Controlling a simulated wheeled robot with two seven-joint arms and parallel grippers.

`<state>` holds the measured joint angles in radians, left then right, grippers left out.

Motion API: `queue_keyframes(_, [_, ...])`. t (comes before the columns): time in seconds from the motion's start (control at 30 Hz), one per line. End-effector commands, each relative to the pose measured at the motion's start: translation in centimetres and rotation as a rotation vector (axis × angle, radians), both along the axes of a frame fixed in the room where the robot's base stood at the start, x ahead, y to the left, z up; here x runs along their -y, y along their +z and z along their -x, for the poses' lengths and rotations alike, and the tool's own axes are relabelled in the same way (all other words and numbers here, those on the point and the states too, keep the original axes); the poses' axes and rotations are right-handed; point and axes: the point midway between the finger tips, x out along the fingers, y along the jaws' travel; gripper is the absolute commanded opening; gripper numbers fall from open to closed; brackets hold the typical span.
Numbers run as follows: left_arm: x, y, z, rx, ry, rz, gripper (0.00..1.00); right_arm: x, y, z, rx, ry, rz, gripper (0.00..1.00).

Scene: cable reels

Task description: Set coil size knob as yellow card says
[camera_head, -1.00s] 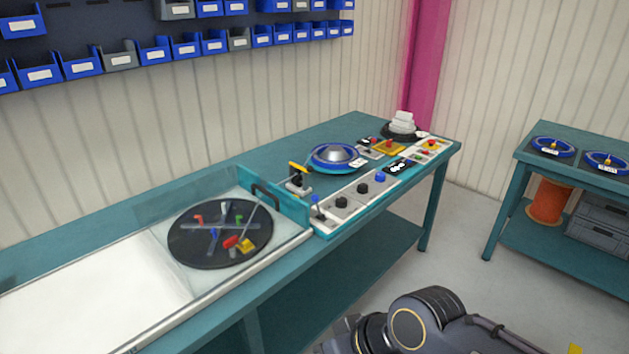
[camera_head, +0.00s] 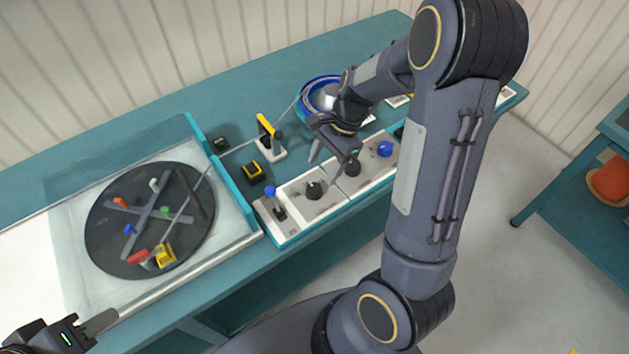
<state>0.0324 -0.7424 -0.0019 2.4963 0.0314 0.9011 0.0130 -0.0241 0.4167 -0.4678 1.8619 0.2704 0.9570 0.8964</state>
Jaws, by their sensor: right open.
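A row of white control panels (camera_head: 330,208) runs along the table's front edge. One black knob (camera_head: 315,190) sits on the panel right of the blue-topped lever (camera_head: 271,192), and a second black knob (camera_head: 352,168) sits further right. I cannot read their labels, so I cannot tell which is the coil size knob. My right gripper (camera_head: 329,160) is open just above and behind these knobs, apart from the nearer one. My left gripper (camera_head: 95,328) is at the bottom left corner, partly cut off; its opening is unclear. I cannot make out a yellow card.
A yellow-topped cable guide (camera_head: 267,135) and a yellow-and-black block (camera_head: 252,171) stand behind the panels. A blue reel (camera_head: 310,95) is partly hidden by my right arm. A blue button (camera_head: 385,149) is further right.

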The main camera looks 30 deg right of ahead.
Motion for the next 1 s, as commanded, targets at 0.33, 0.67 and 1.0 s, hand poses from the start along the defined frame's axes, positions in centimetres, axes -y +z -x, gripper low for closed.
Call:
queue_keyframes(0.33, [0.0, 0.1, 0.0, 0.000, 0.000, 0.000, 0.36, -1.4, -4.3, 0.0, -0.029, -0.022, 0.005, 0.59])
queue_keyframes(0.67, [0.0, 0.1, 0.0, 0.000, 0.000, 0.000, 0.36, -2.8, -7.6, 0.1, -0.024, -0.021, 0.006, 0.59])
queue_keyframes(1.0, [0.0, 0.1, 0.0, 0.000, 0.000, 0.000, 0.36, -2.8, -7.7, 0.1, -0.022, -0.021, 0.007, 0.51])
